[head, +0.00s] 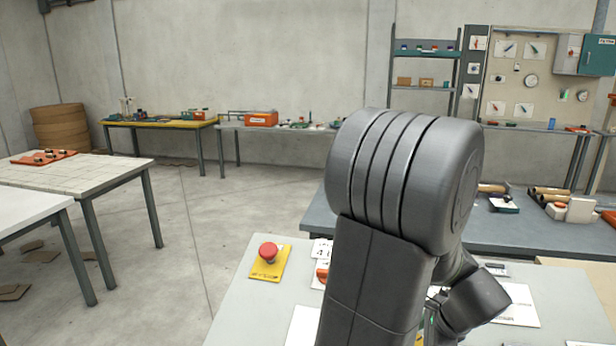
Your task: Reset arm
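My grey arm rises in the centre right of the head view, over a pale table (258,304). A thick rounded joint stands at the top, and a smaller link bends down to the right behind it. My gripper is not in view; the arm and the frame's lower edge hide whatever lies below. No object in the arm's hold can be seen.
A red emergency button on a yellow plate (265,275) sits on the pale table, left of my arm. A blue-grey bench (510,232) with brown rolls stands behind. White tables (95,185) stand at left. Open floor (190,240) lies between.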

